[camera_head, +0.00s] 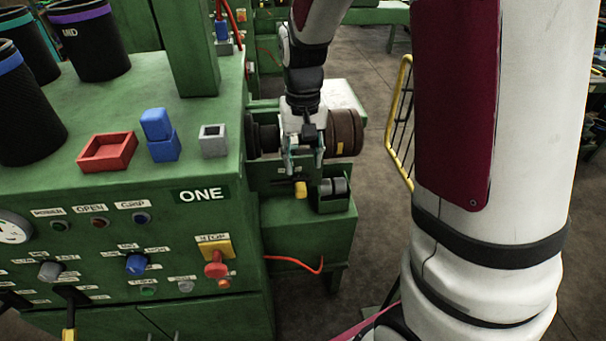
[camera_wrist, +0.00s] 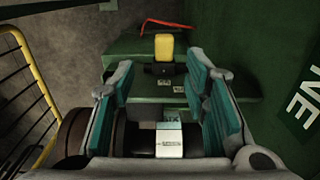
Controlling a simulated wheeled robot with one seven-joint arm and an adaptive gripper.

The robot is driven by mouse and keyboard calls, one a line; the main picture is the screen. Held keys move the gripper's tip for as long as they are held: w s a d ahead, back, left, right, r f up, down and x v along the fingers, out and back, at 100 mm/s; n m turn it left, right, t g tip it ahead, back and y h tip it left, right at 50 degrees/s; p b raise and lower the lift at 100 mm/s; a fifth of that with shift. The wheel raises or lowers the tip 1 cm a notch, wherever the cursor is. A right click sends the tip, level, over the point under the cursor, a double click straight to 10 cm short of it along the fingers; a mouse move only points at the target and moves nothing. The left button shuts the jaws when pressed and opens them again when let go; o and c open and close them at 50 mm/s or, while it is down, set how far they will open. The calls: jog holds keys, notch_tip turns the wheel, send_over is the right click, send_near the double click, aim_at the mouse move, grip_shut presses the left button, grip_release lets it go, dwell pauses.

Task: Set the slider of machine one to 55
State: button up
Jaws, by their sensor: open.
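Machine one is the green cabinet on the left in the head view, with its white "ONE" sign (camera_head: 201,195); part of that sign shows at the right edge of the wrist view (camera_wrist: 302,100). A yellow knob (camera_head: 300,189), which looks like the slider's handle, sits on the lower green part; it also shows in the wrist view (camera_wrist: 164,46) on a black base. My gripper (camera_head: 302,166) is open and empty above the knob. In the wrist view its teal-padded fingers (camera_wrist: 160,75) stand apart, with the knob beyond the tips, between them. No scale reading is legible.
A brown roller (camera_head: 345,132) is beside my gripper, and a small green box with dark rolls (camera_head: 334,193) is right of the knob. A red cable (camera_head: 297,264) runs below. A yellow rail (camera_head: 400,110) stands on the right. Red, blue and grey blocks lie on the cabinet.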

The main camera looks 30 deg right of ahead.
jog(key=shift+r, duration=1.9)
jog(key=s+a+r+n+t, duration=0.1)
jog(key=s+a+r+t, duration=0.1)
jog(key=s+r, duration=0.4)
jog(key=s+a+r+n+t, duration=0.2)
jog(key=s+r, duration=0.4)
jog(key=s, duration=0.7)
jog(key=shift+s+a+r+n+t, duration=0.2)
jog(key=shift+s+n+t, duration=0.1)
jog(key=shift+t, duration=0.3)
